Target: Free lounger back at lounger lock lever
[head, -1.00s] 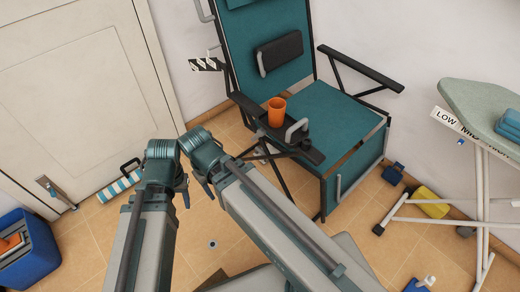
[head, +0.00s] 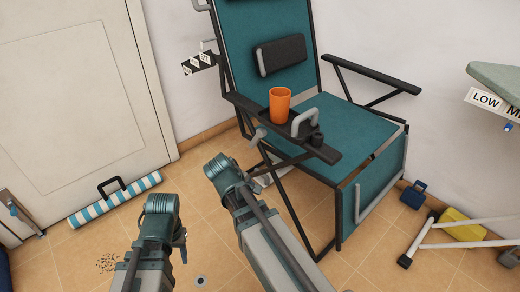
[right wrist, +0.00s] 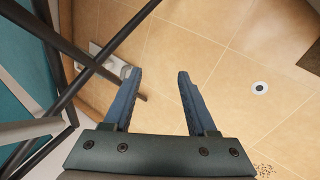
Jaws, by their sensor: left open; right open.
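The lounger (head: 345,130) is a teal chair with a dark frame. A small grey lever (head: 258,136) sits on its near side, below the armrest; I cannot tell for certain that it is the lock lever. A black plate with white marks (head: 198,65) sticks out beside the back. My left gripper (head: 183,250) is mostly hidden behind my left arm, open, low over the floor and apart from the lounger. My right gripper (right wrist: 157,95) is open and empty, with the lounger's frame bars to its left in the right wrist view. My right arm hides it in the head view.
An orange cup (head: 280,104) and a grey loop handle (head: 305,121) are on the near armrest. A striped roll (head: 115,200) lies by the door. An ironing board (head: 497,82) stands at right. A floor drain (right wrist: 260,88) and open tiles lie right of my right gripper.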

